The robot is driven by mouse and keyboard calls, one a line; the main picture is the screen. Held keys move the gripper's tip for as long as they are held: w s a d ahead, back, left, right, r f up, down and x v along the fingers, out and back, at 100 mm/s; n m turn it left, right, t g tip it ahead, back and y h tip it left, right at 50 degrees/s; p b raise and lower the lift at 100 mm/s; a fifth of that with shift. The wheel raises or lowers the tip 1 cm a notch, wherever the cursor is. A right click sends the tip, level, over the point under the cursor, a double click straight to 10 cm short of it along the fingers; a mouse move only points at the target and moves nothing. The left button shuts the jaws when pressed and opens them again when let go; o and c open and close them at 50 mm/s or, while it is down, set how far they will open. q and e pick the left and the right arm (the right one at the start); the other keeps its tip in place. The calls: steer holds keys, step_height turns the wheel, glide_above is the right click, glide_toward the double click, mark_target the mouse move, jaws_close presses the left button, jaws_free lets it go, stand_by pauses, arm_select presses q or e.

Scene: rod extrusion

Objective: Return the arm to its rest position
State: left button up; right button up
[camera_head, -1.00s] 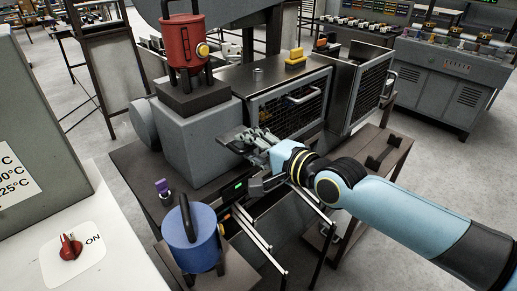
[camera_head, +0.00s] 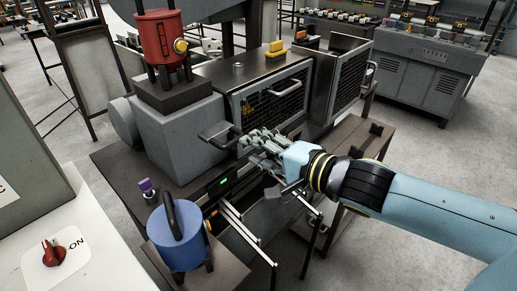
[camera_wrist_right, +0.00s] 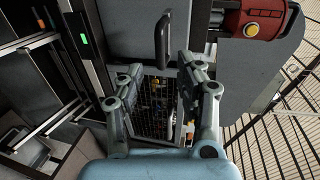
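My right arm, light blue with a black and yellow wrist, comes in from the right in the head view. Its gripper (camera_head: 252,148) is in front of the grey machine, close to a dark bar handle (camera_head: 216,133). In the right wrist view the two fingers of the gripper (camera_wrist_right: 160,75) are spread apart with nothing between them. The handle (camera_wrist_right: 162,38) shows just beyond the fingertips, and I see no grip on it. My left gripper is not in view.
A mesh-doored machine (camera_head: 270,100) stands behind the gripper. A red canister (camera_head: 160,38) sits on the grey block, and a blue canister (camera_head: 178,238) stands at the front. Thin metal rails (camera_head: 247,237) lie below the wrist. A red switch (camera_head: 53,252) is at lower left.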

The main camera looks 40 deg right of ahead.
stand_by(0.3)
step_height(320, 180, down, 21)
steer(key=s+d+g+h+b, duration=0.1)
steer(key=d+g+h+b, duration=0.15)
steer(key=b, duration=0.45)
steer(key=s+f+n+g+b, duration=0.1)
steer(key=s+f+g+b, duration=0.1)
steer(key=s+f, duration=0.5)
steer(key=s+f+n+g+b, duration=0.2)
steer(key=f, duration=1)
steer(key=s+a+f+n+g, duration=0.1)
steer(key=s+f+n, duration=0.3)
steer(key=s, duration=0.5)
steer(key=s+a+f+n+g+b, duration=0.1)
steer(key=s+f+n+g, duration=0.3)
steer(key=s+f, duration=0.3)
steer(key=s+a+f+n+g+b, duration=0.1)
steer(key=s+f+n+g, duration=0.2)
steer(key=s+f+n, duration=0.3)
steer(key=shift+s+f+y, duration=0.15)
steer(key=shift+s+y, duration=0.2)
steer(key=shift+s, duration=2.25)
